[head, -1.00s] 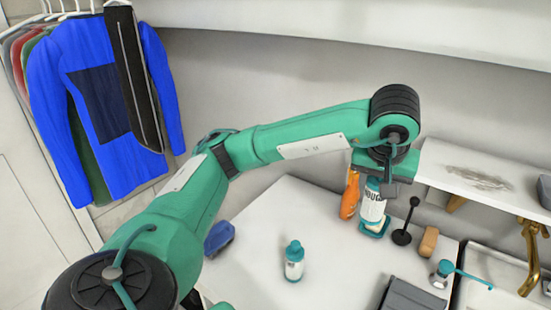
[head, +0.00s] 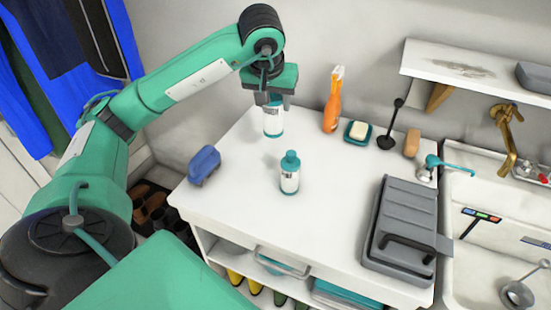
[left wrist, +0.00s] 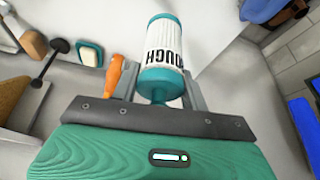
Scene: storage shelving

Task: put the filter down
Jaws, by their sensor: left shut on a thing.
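The filter (head: 272,120) is a white cylinder with teal ends and dark lettering. My left gripper (head: 271,98) is shut on its upper end and holds it upright over the back left part of the white counter (head: 330,215). I cannot tell whether its base touches the counter. In the left wrist view the filter (left wrist: 166,45) sits between the two grey fingers (left wrist: 162,92), its teal end toward the gripper. My right gripper is not in view.
A teal-capped white bottle (head: 289,174) stands in front of the filter. A blue brush-like object (head: 203,165) lies left. A grey case (head: 402,230) lies beside the sink (head: 490,235).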

